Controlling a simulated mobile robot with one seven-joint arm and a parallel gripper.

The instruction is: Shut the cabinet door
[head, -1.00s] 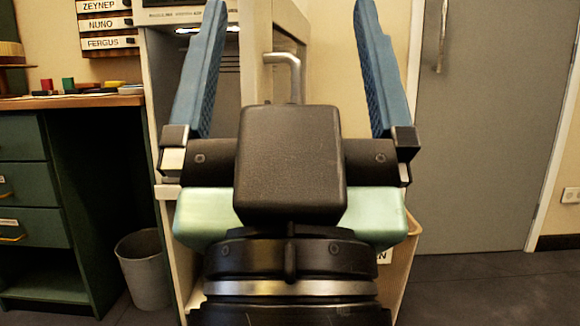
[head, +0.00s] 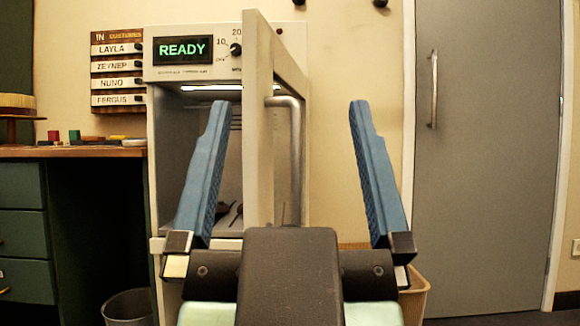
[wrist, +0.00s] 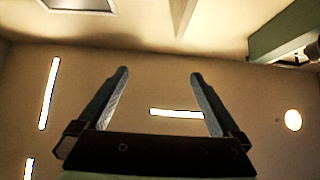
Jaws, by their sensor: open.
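The cabinet (head: 152,130) is a pale upright unit with a lit READY display (head: 182,50) on top. In the head view its door (head: 259,130) stands open, swung out toward me and seen nearly edge-on, with a bent metal handle (head: 297,150) on its right face. Shoes or similar dark items (head: 232,212) lie inside on the cabinet floor. My gripper (head: 288,130) is open and empty, its two blue fingers spread to either side of the door and handle in the picture, nearer to me. I cannot tell any contact. The wrist view shows my gripper (wrist: 160,75) against ceiling and lights.
A wooden-topped desk (head: 75,151) with green drawers is at the left, with a grey bin (head: 128,308) beside it. A name board (head: 118,70) hangs on the wall. A grey room door (head: 490,160) is at the right. A tan basket (head: 414,297) stands low behind my gripper.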

